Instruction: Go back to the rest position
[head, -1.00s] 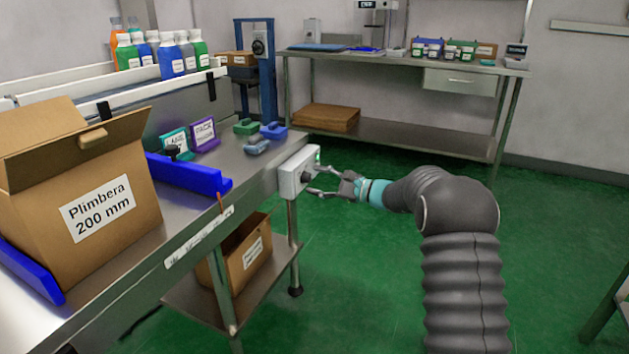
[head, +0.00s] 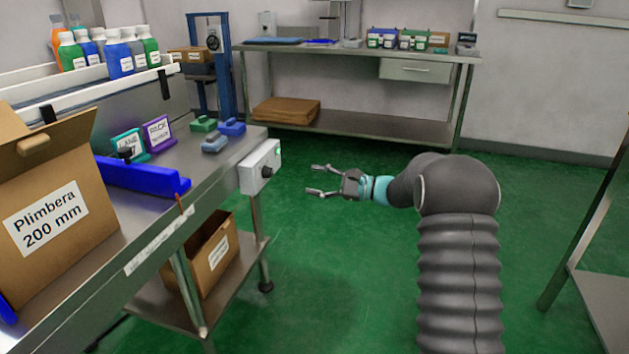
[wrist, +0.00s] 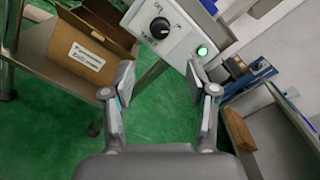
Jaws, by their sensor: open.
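My gripper (head: 318,181) is open and empty over the green floor, to the right of a white control box on the end of the steel table. The control box (head: 260,166) has a dark knob and a small green light. In the wrist view the box (wrist: 166,30) is ahead at the top, with its black knob (wrist: 160,27) and lit green lamp (wrist: 202,50), apart from my open fingers (wrist: 160,95).
The steel table (head: 215,165) at left bears a cardboard box (head: 55,205), blue rails and signs. A carton (head: 208,255) sits on its lower shelf. A back bench (head: 350,55) and a right-hand table (head: 600,290) flank open green floor (head: 340,270).

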